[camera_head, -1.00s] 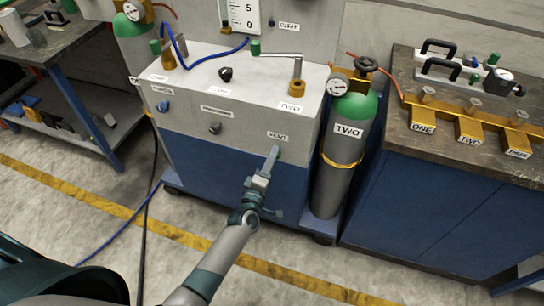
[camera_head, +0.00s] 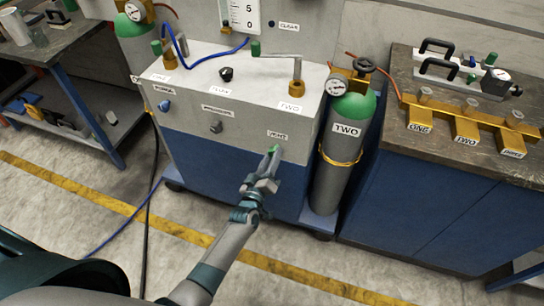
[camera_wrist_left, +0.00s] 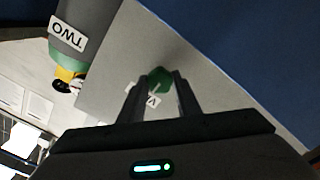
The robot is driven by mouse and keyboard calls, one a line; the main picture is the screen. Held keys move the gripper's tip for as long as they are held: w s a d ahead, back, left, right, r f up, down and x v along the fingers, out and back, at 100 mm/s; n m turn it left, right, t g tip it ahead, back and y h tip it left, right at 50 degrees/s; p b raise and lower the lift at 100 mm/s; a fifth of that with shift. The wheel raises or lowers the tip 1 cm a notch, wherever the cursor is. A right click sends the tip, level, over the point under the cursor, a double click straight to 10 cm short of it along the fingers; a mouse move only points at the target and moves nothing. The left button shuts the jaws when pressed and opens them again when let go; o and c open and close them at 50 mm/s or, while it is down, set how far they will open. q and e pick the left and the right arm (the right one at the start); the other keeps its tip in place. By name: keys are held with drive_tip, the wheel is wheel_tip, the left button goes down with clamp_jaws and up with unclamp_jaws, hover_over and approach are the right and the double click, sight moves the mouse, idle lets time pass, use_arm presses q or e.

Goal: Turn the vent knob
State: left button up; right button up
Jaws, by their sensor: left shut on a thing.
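The green vent knob (camera_head: 276,149) is on the front of the grey and blue cabinet, just below the VENT label (camera_head: 277,135). My left gripper (camera_head: 272,155) reaches up to it from below and is shut on it. In the left wrist view the green knob (camera_wrist_left: 165,80) sits between the two fingers (camera_wrist_left: 160,95), with part of the VENT label beside it. The fingers hide part of the knob. My right gripper is not in view.
The grey cylinder TWO (camera_head: 337,170) with a green top stands close to the cabinet's right side. A workbench (camera_head: 440,200) is farther right. A dark hose runs down at left.

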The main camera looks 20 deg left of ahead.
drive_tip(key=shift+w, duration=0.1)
use_arm(q)
drive_tip(key=o, duration=1.1)
drive_tip(key=shift+c, duration=0.2)
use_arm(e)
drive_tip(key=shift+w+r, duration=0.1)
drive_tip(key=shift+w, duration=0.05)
use_arm(q)
drive_tip(key=shift+s, duration=0.2)
drive_tip(key=s+b, duration=0.2)
drive_tip(key=s, duration=1.5)
drive_tip(key=shift+a, duration=0.3)
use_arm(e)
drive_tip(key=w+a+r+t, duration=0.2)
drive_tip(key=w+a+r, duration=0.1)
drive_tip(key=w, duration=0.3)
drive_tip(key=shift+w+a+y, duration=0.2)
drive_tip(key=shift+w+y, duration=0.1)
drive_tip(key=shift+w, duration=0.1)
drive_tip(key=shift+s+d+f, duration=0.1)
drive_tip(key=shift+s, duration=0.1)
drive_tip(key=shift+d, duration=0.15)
